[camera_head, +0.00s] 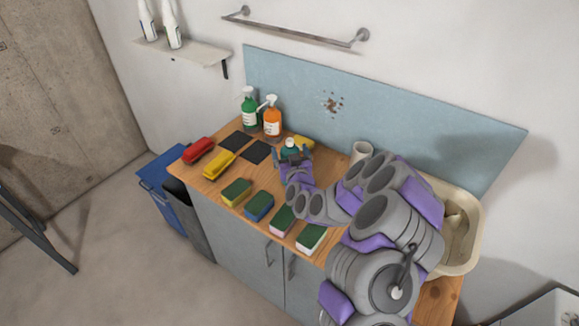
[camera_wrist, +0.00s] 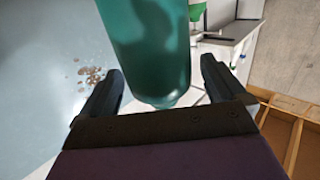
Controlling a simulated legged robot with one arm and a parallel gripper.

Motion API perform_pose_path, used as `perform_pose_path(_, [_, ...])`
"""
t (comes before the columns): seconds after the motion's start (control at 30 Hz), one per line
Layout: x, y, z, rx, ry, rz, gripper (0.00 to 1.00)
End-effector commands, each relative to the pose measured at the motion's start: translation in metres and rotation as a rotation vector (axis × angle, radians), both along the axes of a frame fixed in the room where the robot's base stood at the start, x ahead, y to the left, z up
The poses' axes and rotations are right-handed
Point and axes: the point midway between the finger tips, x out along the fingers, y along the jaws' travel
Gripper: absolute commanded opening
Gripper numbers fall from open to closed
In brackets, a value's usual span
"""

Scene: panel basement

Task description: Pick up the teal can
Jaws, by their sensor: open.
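The teal can (camera_head: 290,146) stands on the wooden counter, partly hidden by my gripper (camera_head: 292,158) in front of it. In the wrist view, the can (camera_wrist: 150,50) is large and lies between the two dark fingers of my gripper (camera_wrist: 162,85). The fingers are open, with a gap showing on each side of the can. The can's far end is cut off by the frame's top edge.
A yellow item (camera_head: 303,142) is close by. Several sponges (camera_head: 259,207) line the counter's front edge. Red (camera_head: 198,149) and yellow (camera_head: 219,163) brushes lie left. A sink (camera_head: 466,235) is at right.

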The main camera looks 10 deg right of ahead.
Motion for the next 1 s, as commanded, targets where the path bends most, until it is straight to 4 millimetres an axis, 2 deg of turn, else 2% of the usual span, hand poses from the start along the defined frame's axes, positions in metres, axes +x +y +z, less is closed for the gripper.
perform_pose_path(0.2, [0.02, 0.001, -0.002, -0.001, 0.0, 0.002, 0.97])
perform_pose_path(0.57, [0.025, 0.0, -0.001, 0.001, 0.001, 0.001, 0.97])
perform_pose_path(1.0, [0.025, 0.0, -0.001, 0.001, 0.001, 0.001, 0.57])
